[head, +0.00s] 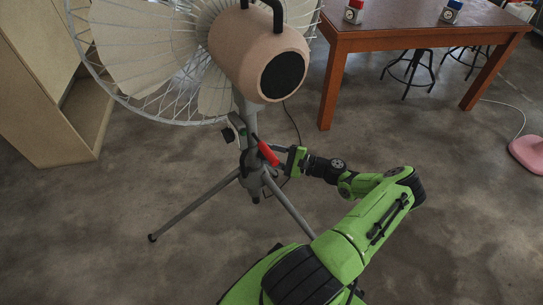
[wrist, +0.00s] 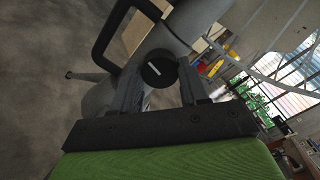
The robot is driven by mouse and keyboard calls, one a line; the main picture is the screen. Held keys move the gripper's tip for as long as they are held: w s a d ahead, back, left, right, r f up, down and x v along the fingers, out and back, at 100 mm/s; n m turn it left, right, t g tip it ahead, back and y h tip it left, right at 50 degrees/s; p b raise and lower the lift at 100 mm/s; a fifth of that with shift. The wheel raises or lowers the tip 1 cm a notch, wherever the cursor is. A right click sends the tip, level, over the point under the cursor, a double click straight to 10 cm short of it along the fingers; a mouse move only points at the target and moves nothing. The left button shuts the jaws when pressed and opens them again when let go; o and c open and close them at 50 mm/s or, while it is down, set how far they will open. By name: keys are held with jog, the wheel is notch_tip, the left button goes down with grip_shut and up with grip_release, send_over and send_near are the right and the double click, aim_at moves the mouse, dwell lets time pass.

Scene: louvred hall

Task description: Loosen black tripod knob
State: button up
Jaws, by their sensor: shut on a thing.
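The black tripod knob (wrist: 157,70) is round with a white line across its face. In the wrist view it sits between the two fingers of my gripper (wrist: 161,76), which is shut on it. The grey tripod (head: 254,178) stands on the floor and carries a large fan. In the head view my gripper (head: 279,151) reaches the tripod column from the right, and the knob cannot be made out there. A red part (head: 268,153) shows by the column near my gripper.
The fan (head: 258,60), with a pink motor housing and wire cage, is above the tripod. A wooden table (head: 420,38) stands behind at the right, with stools beyond it. A pale cabinet (head: 40,90) is at the left. The floor around the tripod legs is mostly clear.

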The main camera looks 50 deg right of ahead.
jog(key=shift+f+n+b, duration=0.1)
jog(key=shift+n+b, duration=0.9)
jog(key=shift+n, duration=3.3)
jog(key=o, duration=1.1)
jog(key=shift+c, duration=0.2)
jog(key=p+v, duration=0.1)
jog(key=v, duration=1.5)
